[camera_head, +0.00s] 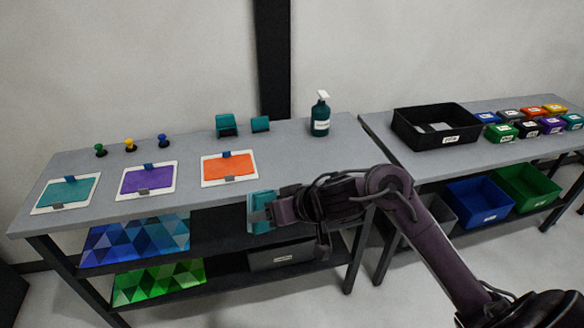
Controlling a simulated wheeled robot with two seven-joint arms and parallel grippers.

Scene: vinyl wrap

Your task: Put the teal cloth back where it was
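The teal cloth (261,198) is a small, light teal folded piece at the front of the left table, near the level of the upper shelf. My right gripper (262,215) comes in from the right and appears shut on it; the fingers cover part of the cloth. The cloth looks held in front of the table edge, apart from the tabletop. My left gripper is not in view.
The left table (190,205) holds teal (68,192), purple (147,180) and orange (229,168) panels, small knobs, two teal blocks (228,125) and a pump bottle (320,118). A black tray (440,140) and several coloured boxes stand on the right table. Bins sit below.

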